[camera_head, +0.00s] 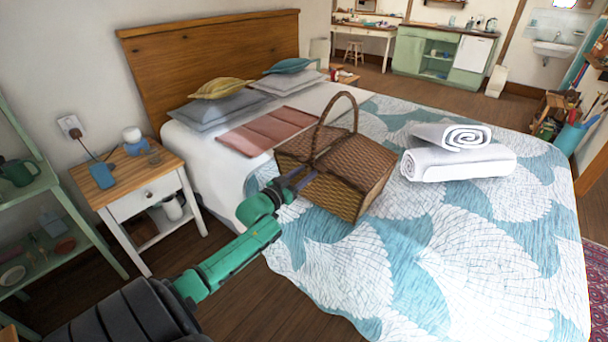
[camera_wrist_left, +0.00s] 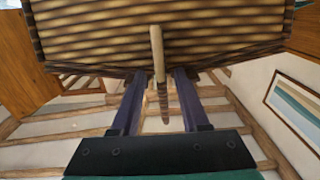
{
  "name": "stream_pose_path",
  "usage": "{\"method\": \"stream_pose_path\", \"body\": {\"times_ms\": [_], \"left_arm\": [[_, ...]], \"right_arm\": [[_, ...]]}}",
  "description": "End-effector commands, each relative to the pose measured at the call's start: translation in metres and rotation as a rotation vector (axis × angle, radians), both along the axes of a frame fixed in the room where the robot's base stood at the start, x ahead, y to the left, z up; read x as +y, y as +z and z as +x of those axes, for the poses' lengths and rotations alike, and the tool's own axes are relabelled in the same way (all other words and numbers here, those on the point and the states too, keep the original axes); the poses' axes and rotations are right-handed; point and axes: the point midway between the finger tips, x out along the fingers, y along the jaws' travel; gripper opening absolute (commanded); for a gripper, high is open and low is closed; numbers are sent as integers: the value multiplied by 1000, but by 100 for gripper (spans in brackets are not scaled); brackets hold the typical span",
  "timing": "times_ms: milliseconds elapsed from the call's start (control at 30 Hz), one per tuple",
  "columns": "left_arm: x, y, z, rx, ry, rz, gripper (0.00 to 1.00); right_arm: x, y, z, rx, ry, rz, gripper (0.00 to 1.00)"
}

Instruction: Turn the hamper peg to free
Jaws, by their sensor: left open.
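The brown wicker hamper (camera_head: 345,202) stands on the bed with its tall arched handle up. Its woven side fills the top of the left wrist view (camera_wrist_left: 90,35). A pale wooden peg (camera_wrist_left: 157,50) stands out against that side, long and upright in the picture. My left gripper (camera_head: 304,180) is at the hamper's near left side. In the left wrist view its two dark fingers (camera_wrist_left: 159,74) are open, one on each side of the peg, with gaps showing. A brown strap-like piece (camera_wrist_left: 164,108) hangs between the fingers. The peg cannot be made out in the head view.
Rolled white towels (camera_head: 458,160) lie on the bed right of the hamper. A folded pink cloth (camera_head: 268,131) lies behind it, near the pillows (camera_head: 220,100). A nightstand (camera_head: 140,185) with small items is at the left. The patterned bedcover (camera_head: 400,260) is clear in front.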

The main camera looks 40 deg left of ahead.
Motion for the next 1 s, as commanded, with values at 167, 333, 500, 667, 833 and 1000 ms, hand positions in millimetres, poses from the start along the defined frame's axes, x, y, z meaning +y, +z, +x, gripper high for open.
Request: {"method": "stream_pose_path", "body": {"times_ms": [167,333,500,667,833,1000], "left_arm": [[0,0,0,0,0,0,0],[0,0,0,0,0,0,0],[0,0,0,0,0,16,0],[-2,0,0,1,1,67,0],[-4,-1,0,4,1,168,0],[-8,-1,0,6,1,310,0]], "right_arm": [[0,0,-1,2,1,0,50],[1,0,-1,2,1,0,50],[1,0,-2,2,3,1,50],[3,1,-2,3,3,3,50],[4,2,-2,2,3,5,50],[4,3,-2,2,3,5,50]]}}
